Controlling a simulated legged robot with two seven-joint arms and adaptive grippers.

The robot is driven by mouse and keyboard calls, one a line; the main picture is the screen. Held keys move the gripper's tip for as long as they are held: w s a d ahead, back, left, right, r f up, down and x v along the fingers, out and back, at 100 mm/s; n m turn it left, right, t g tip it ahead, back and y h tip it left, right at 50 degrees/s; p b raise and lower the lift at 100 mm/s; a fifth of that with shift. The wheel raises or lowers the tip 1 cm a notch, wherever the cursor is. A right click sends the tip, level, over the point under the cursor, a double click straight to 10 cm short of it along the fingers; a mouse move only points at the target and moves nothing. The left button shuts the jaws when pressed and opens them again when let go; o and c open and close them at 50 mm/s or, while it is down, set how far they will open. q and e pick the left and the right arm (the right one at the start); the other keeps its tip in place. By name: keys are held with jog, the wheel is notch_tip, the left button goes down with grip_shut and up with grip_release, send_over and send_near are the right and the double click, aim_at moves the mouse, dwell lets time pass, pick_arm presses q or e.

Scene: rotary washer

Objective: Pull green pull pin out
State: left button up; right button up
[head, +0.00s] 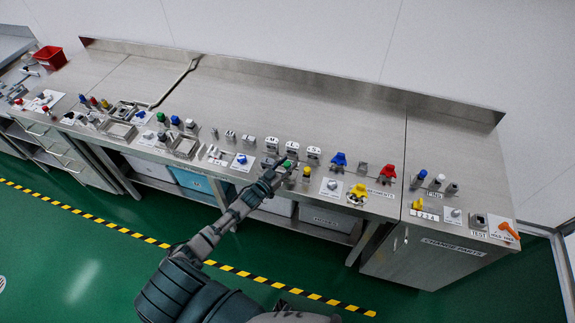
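A small green knob (288,164), which looks like the green pull pin, stands near the front edge of the steel bench (300,111). My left gripper (281,170) is right at this knob, reaching in from the lower left and partly covering it. The fingers are too small to show whether they are open or shut, or whether they touch the knob. Another green-topped part (161,116) stands farther left on the bench. My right gripper is not in view.
A yellow knob (307,171) stands just right of my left gripper. White-topped blocks (292,147) stand just behind it. Blue (338,159), red (387,172) and yellow (358,192) valves are farther right. The back strip of the bench is mostly clear.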

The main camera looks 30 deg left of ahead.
pick_arm(q)
jog(key=shift+s+f, duration=0.1)
jog(key=shift+s, duration=0.05)
jog(key=shift+s+a+f, duration=0.1)
jog(key=shift+s, duration=0.2)
jog(key=s+a, duration=0.1)
jog(key=s, duration=1)
jog(key=shift+a, duration=0.4)
jog(key=s+f+g+y, duration=0.1)
jog(key=s+f+g, duration=0.3)
jog(key=f, duration=0.6)
jog(key=s+d+f+n+g+y, duration=0.1)
jog(key=s+f, duration=0.4)
jog(key=f, duration=0.5)
jog(key=s+f+g+y, duration=0.1)
jog(key=s+f+g, duration=0.3)
jog(key=f, duration=0.6)
jog(key=s+d+f+g, duration=0.2)
jog(key=s+d+f, duration=0.2)
jog(key=s, duration=0.6)
jog(key=s+d+f+m+g, duration=0.1)
jog(key=s+d+f+g, duration=0.2)
jog(key=s+f, duration=0.4)
jog(key=s+d+f+g, duration=0.2)
jog(key=s+d+f, duration=0.3)
jog(key=s, duration=0.8)
jog(key=shift+s+d+f+m+g+b, duration=0.35)
jog(key=shift+f+m+g+b, duration=0.1)
jog(key=shift+f, duration=0.15)
